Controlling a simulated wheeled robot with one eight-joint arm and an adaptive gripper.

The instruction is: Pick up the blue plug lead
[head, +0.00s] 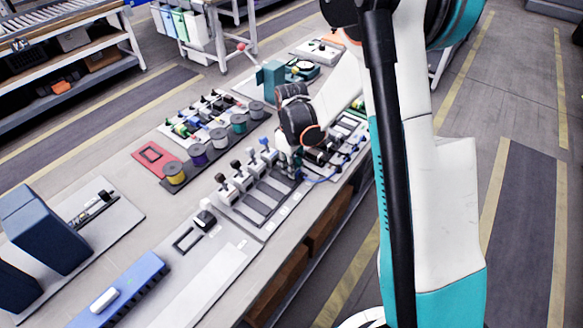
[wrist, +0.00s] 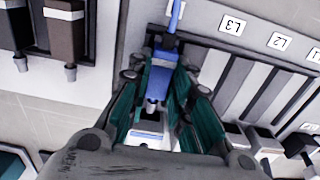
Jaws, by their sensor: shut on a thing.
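The blue plug lead's plug (wrist: 156,84) sits between my gripper's fingers in the wrist view, and its blue cable (wrist: 175,15) runs up out of the jaws. My gripper (wrist: 160,72) is shut on this plug, with the green-padded fingers on either side of it. In the head view my gripper (head: 291,163) is low over the bench, at the right end of a row of plugs. Blue cable (head: 322,178) curves away to its right. The fingers hide most of the plug there, and I cannot tell whether it is clear of the surface.
A pale panel with dark slots (head: 272,193) lies beside my gripper. Labels including L3 (wrist: 232,24) and L2 (wrist: 280,41) mark slots in the wrist view. Wire spools (head: 197,153) stand behind on a dark strip. Dark blue boxes (head: 45,230) stand at the left.

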